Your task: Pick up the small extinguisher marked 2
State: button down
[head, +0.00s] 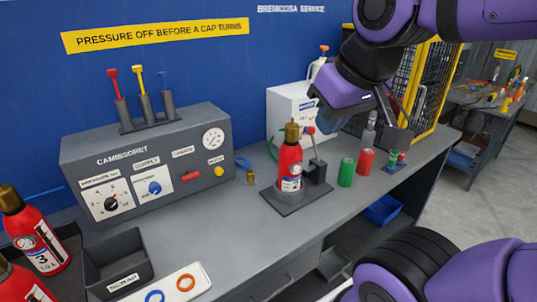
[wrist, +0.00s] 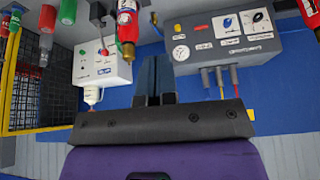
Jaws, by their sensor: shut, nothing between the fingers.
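A small red extinguisher (head: 290,163) with a brass top stands upright in a dark stand on the bench; its label's number is too small to read. It also shows, upside down, in the wrist view (wrist: 128,22). Another red extinguisher (head: 35,236), marked 3, is at the left edge, and a third (head: 22,284) is cut off at the lower left corner, its number out of view. My gripper (wrist: 155,62) is shut and empty, its fingers together in front of the blue wall. In the head view my wrist is above the bench, to the right of the standing extinguisher.
A grey control panel (head: 150,165) with dials stands at the back left. A white box (head: 288,106), green cylinder (head: 346,172) and red cylinder (head: 366,161) are near the stand. A dark scrap bin (head: 118,264) and white tray with rings (head: 165,277) lie in front.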

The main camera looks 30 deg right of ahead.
aim_at(290, 167)
jog(key=l+u, duration=0.15)
jog(key=l, duration=1.25)
